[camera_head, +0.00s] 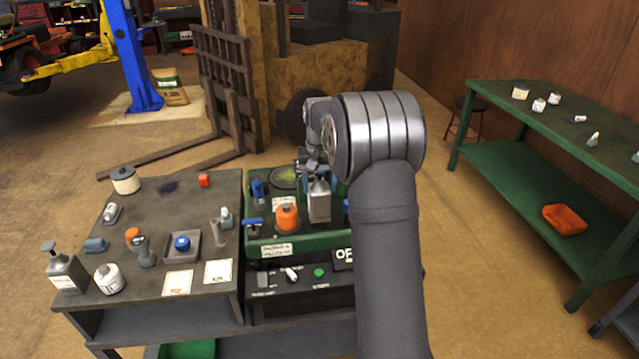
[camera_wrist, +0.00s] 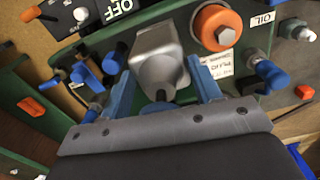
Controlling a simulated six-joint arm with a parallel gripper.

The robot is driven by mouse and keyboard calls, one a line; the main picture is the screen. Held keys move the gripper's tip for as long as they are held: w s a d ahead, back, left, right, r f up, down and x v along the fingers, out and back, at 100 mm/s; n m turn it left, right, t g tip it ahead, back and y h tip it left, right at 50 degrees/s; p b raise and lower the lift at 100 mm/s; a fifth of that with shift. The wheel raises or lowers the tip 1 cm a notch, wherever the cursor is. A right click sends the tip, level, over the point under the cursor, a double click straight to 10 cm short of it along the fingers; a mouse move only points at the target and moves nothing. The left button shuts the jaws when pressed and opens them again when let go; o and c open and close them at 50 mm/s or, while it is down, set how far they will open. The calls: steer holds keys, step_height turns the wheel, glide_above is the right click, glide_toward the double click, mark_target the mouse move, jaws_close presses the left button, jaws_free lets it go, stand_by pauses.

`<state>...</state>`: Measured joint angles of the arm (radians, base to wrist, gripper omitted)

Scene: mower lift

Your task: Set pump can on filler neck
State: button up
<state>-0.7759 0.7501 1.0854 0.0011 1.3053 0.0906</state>
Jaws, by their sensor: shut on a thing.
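The grey metal can (camera_head: 319,203) stands upright over the green panel (camera_head: 262,241), just right of an orange cap (camera_head: 287,218). In the wrist view the can (camera_wrist: 156,47) shows its square body and a shoulder tapering towards me. My gripper (camera_wrist: 161,88) has its two blue fingers either side of the can's narrow top and is shut on it. In the head view my gripper (camera_head: 318,166) is above the can, partly hidden by my wrist. No filler neck shows clearly; the can hides what is beneath it. I cannot tell whether its base touches the panel.
Blue-handled valves (camera_wrist: 268,74) and the orange cap (camera_wrist: 214,28) stand close beside the can. A dark table (camera_head: 140,205) at left holds a pump bottle (camera_head: 65,268), a tray (camera_head: 181,248) and several small parts. A green bench (camera_head: 545,115) stands at right.

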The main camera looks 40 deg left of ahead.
stand_by(0.4)
steer(key=shift+f, duration=0.9)
steer(key=o, duration=1.6)
steer(key=shift+o, duration=0.7)
steer(key=shift+f, duration=0.1)
steer(key=shift+r, duration=4.05)
steer(key=shift+r, duration=0.1)
step_height(320, 180, up, 13)
